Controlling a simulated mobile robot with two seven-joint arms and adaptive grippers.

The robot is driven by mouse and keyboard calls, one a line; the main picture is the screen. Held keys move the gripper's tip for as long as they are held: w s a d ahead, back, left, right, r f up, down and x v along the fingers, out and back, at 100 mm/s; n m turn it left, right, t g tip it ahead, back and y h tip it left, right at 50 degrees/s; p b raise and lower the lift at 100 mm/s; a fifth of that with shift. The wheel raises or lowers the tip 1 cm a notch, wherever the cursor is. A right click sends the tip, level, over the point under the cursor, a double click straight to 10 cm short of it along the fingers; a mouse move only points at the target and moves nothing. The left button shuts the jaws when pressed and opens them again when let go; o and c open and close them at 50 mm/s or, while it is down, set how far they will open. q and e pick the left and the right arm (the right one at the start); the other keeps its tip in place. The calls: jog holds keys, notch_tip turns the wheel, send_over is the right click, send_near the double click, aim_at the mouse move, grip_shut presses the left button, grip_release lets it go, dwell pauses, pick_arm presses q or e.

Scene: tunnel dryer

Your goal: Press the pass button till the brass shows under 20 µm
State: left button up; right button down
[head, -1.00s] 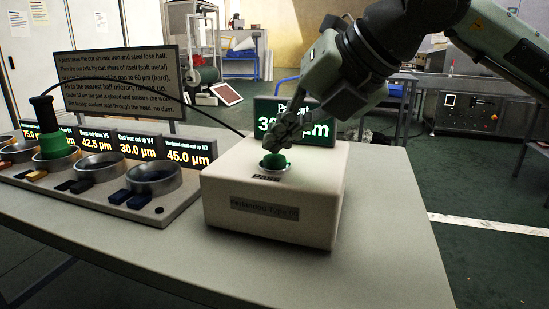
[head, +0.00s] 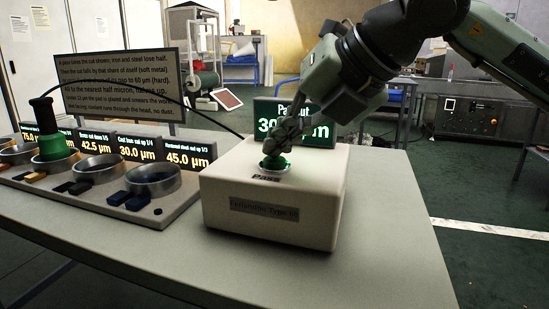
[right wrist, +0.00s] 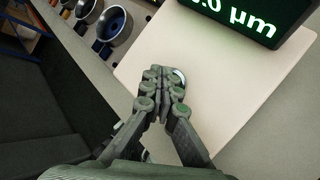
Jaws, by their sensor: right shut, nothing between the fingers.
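The green pass button (head: 274,163) sits in a metal ring on top of the cream box (head: 270,207), above a label reading "Pass". My right gripper (head: 272,150) is shut and empty, fingertips pointing down right at the button; whether they touch it I cannot tell. In the right wrist view the shut fingertips (right wrist: 162,75) cover most of the button's ring (right wrist: 179,77). The pass cut display (head: 265,122) behind the box is partly hidden by the gripper; its figure starts with 3. It also shows in the right wrist view (right wrist: 258,12), ending "0 µm". My left gripper is out of view.
Left of the box, a tray (head: 110,212) holds several metal cups, with coloured blocks before them. A green tool (head: 52,143) stands in one cup. Small displays behind read 75.0, 42.5, 30.0 and 45.0 µm. A text board (head: 118,82) stands behind. The table's right side is clear.

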aim_at(279, 160)
jog(key=shift+f, duration=0.25)
jog(key=shift+r, duration=0.15)
dwell(0.3)
jog(key=shift+r, duration=0.8)
jog(key=shift+r+p, duration=1.35)
jog(key=shift+r, duration=1.2)
